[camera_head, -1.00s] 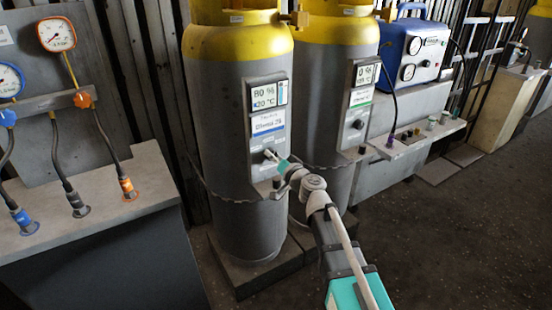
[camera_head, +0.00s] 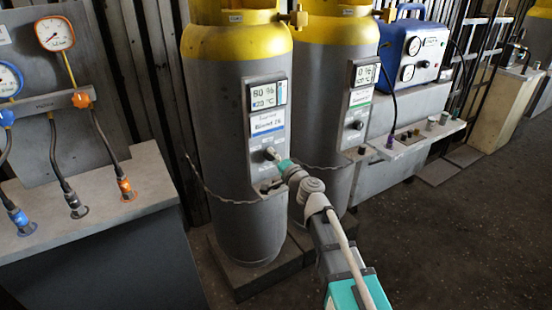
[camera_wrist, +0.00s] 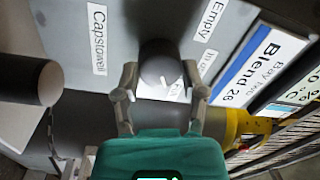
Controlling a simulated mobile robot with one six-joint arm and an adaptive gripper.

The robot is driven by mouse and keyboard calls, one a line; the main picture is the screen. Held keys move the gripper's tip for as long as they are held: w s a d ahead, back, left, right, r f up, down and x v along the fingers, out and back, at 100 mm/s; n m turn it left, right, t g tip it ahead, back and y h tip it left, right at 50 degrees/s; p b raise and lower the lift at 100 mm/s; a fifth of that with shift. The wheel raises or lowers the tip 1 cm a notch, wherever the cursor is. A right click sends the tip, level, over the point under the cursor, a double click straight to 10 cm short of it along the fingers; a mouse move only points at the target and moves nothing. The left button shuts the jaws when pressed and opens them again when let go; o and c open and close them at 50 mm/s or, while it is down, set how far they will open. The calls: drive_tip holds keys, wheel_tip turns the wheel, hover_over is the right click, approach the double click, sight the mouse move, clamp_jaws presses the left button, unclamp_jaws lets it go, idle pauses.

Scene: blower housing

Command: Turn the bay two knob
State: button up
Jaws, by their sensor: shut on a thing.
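The bay two knob (camera_wrist: 160,65) is a dark round knob with a white pointer mark on the grey panel of the left cylinder (camera_head: 235,130). In the wrist view the label beside it reads "Bay two Blend 26" (camera_wrist: 265,65). My gripper (camera_wrist: 163,80) has one finger on each side of the knob and is shut on it. The pointer mark faces the gripper side, near a white label partly hidden behind the knob. In the head view my gripper (camera_head: 275,157) reaches the panel from the lower right and covers part of the knob.
Labels "Capstowell" (camera_wrist: 98,40) and "Empty" (camera_wrist: 208,20) flank the knob. A display (camera_head: 264,95) sits above it. A second cylinder (camera_head: 335,95) with its own knob (camera_head: 356,125) stands close on the right. A chain (camera_head: 220,195) hangs around the left cylinder. A bench (camera_head: 90,200) stands at left.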

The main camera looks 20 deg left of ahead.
drive_tip(key=shift+a, duration=0.1)
drive_tip(key=o, duration=1.2)
drive_tip(key=shift+c, duration=0.2)
